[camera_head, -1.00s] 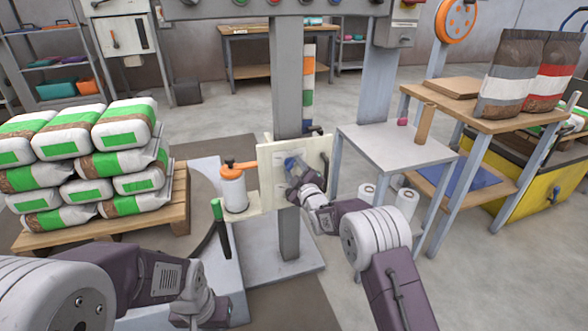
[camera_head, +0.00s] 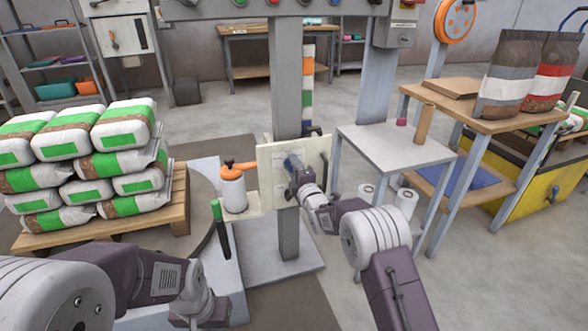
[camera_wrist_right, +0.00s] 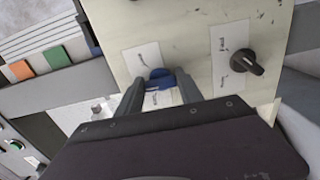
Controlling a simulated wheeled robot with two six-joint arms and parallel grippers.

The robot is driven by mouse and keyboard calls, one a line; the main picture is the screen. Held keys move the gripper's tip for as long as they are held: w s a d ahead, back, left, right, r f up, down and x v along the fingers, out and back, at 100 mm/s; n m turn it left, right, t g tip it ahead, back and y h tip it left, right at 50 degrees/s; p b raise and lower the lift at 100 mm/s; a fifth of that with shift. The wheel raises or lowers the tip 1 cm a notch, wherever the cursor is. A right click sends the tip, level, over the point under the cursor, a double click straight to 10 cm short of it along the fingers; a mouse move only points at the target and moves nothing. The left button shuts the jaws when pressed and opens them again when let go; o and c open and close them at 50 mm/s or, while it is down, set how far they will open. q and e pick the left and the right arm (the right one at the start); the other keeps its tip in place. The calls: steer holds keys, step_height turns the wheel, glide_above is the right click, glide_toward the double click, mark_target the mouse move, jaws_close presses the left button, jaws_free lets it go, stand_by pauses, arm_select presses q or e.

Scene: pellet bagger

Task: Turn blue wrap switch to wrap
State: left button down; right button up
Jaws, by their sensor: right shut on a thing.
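The blue wrap switch (camera_wrist_right: 160,77) is on a cream panel (camera_wrist_right: 195,45) fixed to a grey post. In the right wrist view the two dark fingers of my right gripper (camera_wrist_right: 160,88) stand on either side of the blue knob and are shut on it. The head view shows my right gripper (camera_head: 297,172) at the panel (camera_head: 270,180), with part of the blue switch (camera_head: 290,162) showing. White labels lie around the knob, too small to read. My left arm is at the lower left of the head view; its fingertips cannot be made out.
A black knob (camera_wrist_right: 247,62) sits on the same panel, right of the blue one in the wrist view. A wrap roll with an orange top (camera_head: 233,188) stands left of the panel. A grey table (camera_head: 395,150) is close on the right. Stacked bags (camera_head: 85,160) stand on the left.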

steer(key=shift+f, duration=0.1)
stand_by(0.4)
steer(key=o, duration=1.4)
steer(key=b+v, duration=0.4)
steer(key=v, duration=0.5)
steer(key=shift+b, duration=0.35)
